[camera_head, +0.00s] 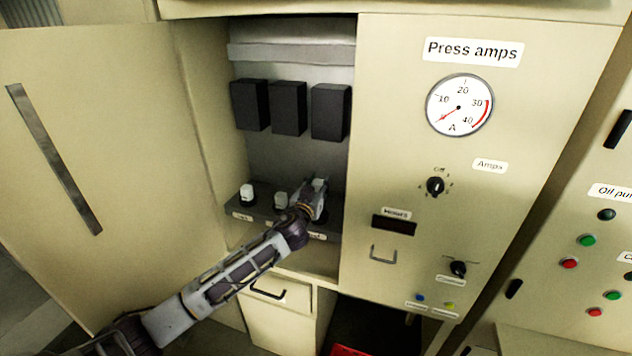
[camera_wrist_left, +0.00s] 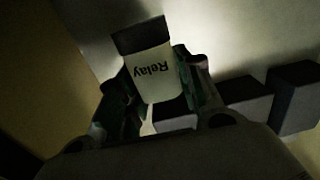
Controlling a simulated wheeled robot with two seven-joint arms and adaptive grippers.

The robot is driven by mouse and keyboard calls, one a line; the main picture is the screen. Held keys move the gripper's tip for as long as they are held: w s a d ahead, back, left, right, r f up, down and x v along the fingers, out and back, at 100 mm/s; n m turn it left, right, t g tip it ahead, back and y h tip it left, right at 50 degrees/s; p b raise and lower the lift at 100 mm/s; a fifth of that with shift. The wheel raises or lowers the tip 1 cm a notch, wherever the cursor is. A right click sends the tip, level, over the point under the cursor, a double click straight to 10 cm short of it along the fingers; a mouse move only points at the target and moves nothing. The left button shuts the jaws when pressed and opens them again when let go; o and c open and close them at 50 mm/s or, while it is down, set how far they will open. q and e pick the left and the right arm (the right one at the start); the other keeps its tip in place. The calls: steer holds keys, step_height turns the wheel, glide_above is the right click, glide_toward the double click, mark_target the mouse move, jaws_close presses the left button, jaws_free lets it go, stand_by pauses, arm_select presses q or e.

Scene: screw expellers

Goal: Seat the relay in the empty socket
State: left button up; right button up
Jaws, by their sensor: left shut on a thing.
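My left gripper (camera_head: 320,186) is inside the open cabinet, over the right end of the dark socket shelf (camera_head: 268,212). It is shut on the relay (camera_wrist_left: 150,72), a pale block with a dark end and a "Relay" label that reads upside down in the left wrist view. Two pale relays stand on the shelf to the left: one at the left end (camera_head: 247,193) and one in the middle (camera_head: 280,201). My right gripper is not in view.
Several black boxes (camera_head: 288,108) hang on the back wall above the shelf. The cabinet door (camera_head: 130,130) stands open at left. The "Press amps" panel (camera_head: 540,130) borders the opening at right. A drawer (camera_head: 285,295) lies below the shelf.

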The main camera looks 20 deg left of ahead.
arm_select(q)
steer(key=shift+d+f, duration=0.1)
steer(key=shift+f, duration=0.55)
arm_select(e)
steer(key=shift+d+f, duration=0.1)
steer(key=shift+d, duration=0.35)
arm_select(q)
steer(key=shift+f+b, duration=0.85)
steer(key=shift+f, duration=0.15)
steer(key=shift+f+b, duration=0.85)
steer(key=shift+f, duration=0.3)
steer(key=shift+f+b, duration=0.4)
steer(key=shift+f, duration=0.3)
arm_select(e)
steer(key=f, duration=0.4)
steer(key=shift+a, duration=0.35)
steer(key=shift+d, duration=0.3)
